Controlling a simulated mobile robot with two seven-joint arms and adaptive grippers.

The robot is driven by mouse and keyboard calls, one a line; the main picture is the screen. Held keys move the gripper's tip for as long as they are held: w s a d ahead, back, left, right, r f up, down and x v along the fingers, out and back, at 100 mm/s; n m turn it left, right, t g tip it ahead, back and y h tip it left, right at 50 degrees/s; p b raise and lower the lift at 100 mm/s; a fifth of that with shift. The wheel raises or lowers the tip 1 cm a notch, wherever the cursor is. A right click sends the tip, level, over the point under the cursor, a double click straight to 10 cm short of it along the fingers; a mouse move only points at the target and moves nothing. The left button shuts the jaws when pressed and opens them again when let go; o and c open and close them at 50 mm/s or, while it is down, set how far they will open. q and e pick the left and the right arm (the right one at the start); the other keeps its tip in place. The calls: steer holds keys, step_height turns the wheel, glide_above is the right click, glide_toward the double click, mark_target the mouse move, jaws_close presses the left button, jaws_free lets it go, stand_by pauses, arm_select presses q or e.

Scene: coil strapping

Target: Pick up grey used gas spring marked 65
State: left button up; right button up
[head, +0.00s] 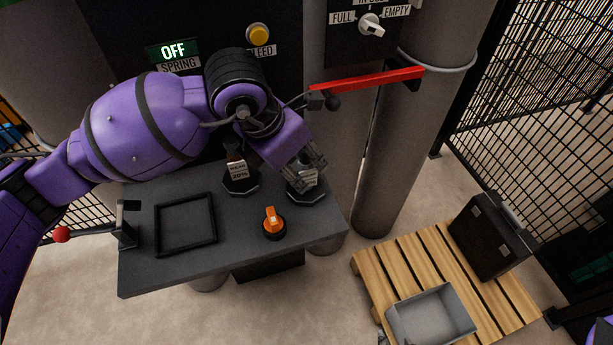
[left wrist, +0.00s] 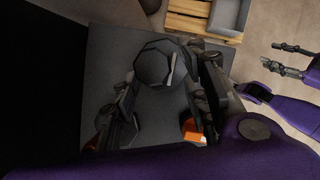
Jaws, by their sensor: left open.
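Two dark grey pieces with octagonal bases and pale labels stand on the grey bench. The left piece (head: 240,184) stands clear of my gripper. The right piece (head: 306,197) is partly hidden under my left gripper (head: 311,178). I cannot read a 65 on either label. In the left wrist view, the open fingers of my left gripper (left wrist: 162,72) are on either side of a grey octagonal piece (left wrist: 154,62). I cannot tell whether they touch it. My right gripper (left wrist: 285,58) shows in the left wrist view, open and empty, away from the bench.
The bench (head: 185,270) also holds an empty black frame (head: 186,250), an orange knob (head: 272,221) and a red-knobbed lever (head: 62,234). A red handle (head: 368,80) juts out above. A pallet (head: 400,262) carries a grey tray (head: 430,318) and a black case (head: 488,235).

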mark_target(305, 171)
arm_select(q)
steer(key=x, duration=0.4)
steer(key=shift+w+f, duration=0.25)
steer(key=shift+f, duration=0.05)
jaws_close()
steer(key=shift+r, duration=0.1)
